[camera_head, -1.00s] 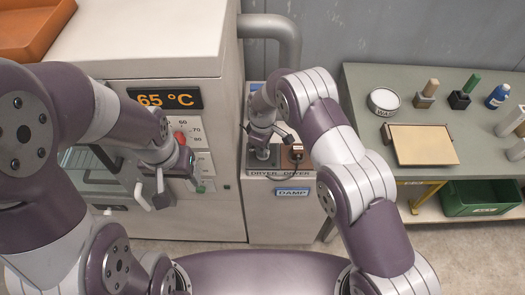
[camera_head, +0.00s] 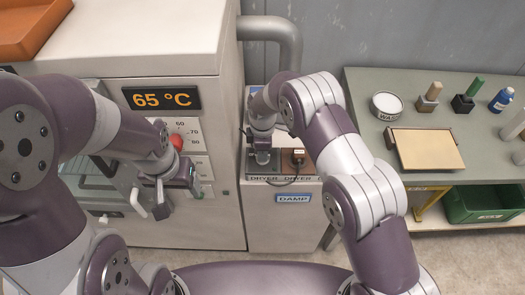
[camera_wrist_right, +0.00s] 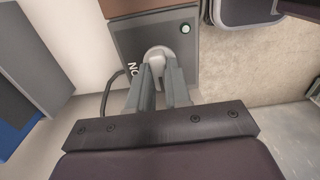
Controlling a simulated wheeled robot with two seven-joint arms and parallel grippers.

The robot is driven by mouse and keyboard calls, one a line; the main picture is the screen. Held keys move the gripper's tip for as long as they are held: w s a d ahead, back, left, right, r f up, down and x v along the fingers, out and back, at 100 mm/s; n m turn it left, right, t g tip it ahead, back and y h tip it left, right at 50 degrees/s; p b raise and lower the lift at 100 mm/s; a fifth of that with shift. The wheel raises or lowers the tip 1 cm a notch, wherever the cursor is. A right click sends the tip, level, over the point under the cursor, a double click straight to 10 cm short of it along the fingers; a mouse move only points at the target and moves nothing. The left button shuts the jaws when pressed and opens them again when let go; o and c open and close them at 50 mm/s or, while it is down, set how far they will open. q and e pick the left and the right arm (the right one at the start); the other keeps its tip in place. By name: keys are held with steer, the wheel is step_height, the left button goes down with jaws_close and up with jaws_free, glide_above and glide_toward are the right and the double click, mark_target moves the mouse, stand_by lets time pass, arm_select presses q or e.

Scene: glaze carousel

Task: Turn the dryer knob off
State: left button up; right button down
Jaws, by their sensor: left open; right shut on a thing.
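The dryer knob, a pale grey rounded piece, shows in the right wrist view (camera_wrist_right: 158,54) on a dark grey panel (camera_wrist_right: 130,42). My right gripper (camera_wrist_right: 160,68) is shut on the knob, with one finger on each side of it. In the head view my right gripper (camera_head: 262,158) reaches down to the panel on top of the low cabinet (camera_head: 285,225) labelled DRYER, and it mostly hides the knob. My left gripper (camera_head: 150,198) is open and empty in front of the oven.
The large pale oven (camera_head: 220,150) with a 65 °C display (camera_head: 162,98) and a red knob (camera_head: 177,142) stands left of the cabinet. A cable runs beside the panel. A green worktable (camera_head: 365,90) with jars and a board is at right. A grey pipe (camera_head: 290,45) rises behind.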

steer(key=shift+w+r, duration=0.15)
steer(key=shift+r, duration=0.05)
steer(key=c, duration=1.2)
jaws_free()
steer(key=shift+o, duration=0.7)
steer(key=shift+f, duration=0.1)
step_height(320, 180, up, 13)
steer(key=b, duration=0.1)
steer(key=shift+f, duration=0.15)
